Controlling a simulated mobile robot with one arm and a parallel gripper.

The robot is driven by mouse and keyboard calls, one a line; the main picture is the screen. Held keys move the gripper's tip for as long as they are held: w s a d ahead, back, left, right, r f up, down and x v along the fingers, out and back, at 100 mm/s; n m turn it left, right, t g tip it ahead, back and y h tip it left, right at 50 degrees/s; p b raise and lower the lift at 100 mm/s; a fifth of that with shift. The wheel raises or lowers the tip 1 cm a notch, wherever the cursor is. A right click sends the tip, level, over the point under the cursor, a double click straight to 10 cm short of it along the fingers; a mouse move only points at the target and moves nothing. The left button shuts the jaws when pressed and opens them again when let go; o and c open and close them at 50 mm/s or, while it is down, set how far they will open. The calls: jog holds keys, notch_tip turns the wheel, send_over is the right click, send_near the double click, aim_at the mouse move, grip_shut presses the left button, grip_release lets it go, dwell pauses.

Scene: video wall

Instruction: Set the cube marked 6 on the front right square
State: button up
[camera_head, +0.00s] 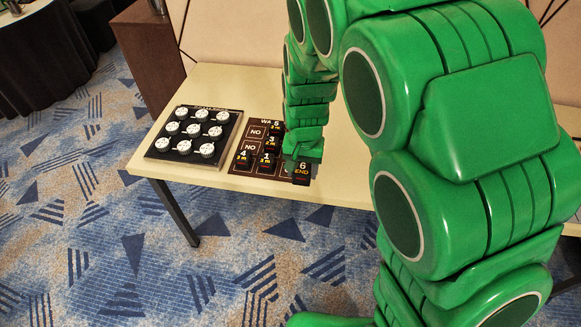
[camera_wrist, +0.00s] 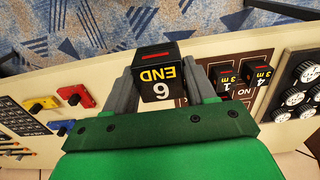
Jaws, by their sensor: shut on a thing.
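The cube marked 6 (camera_head: 301,172) is black, with "END" under the number. My gripper (camera_head: 302,160) is shut on it over the front right corner of the brown mat (camera_head: 232,170). In the wrist view, the grey fingers of my gripper (camera_wrist: 163,82) hold the cube marked 6 (camera_wrist: 160,88) from both sides. The front right square is hidden under the cube and gripper; I cannot tell whether the cube touches it. Cube 4 (camera_head: 242,158) and cube 1 (camera_head: 266,160) stand to its left on the mat, with cubes 3 (camera_head: 271,143) and 5 (camera_head: 275,128) further back.
A black board with white round knobs (camera_head: 185,155) lies left of the mat on the cream table (camera_head: 225,78). The table's front edge is close to the held cube. The wrist view shows yellow (camera_wrist: 42,103), red (camera_wrist: 75,94) and blue (camera_wrist: 62,127) items at left.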

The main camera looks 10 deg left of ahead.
jog(key=shift+w+a+f, duration=0.9)
jog(key=shift+w+f, duration=0.65)
jog(key=shift+w, duration=0.5)
jog(key=shift+w+a+f, duration=0.85)
jog(key=shift+w+f, duration=0.75)
jog(key=shift+w, duration=0.4)
jog(key=shift+w+a+f, duration=0.9)
jog(key=shift+w+f, duration=0.65)
jog(key=shift+w, duration=0.5)
jog(key=shift+w+f, duration=0.15)
jog(key=shift+f, duration=1.6)
jog(key=shift+f, duration=0.15)
jog(key=o, duration=1.1)
jog(key=shift+c, duration=0.2)
jog(key=shift+r, duration=0.2)
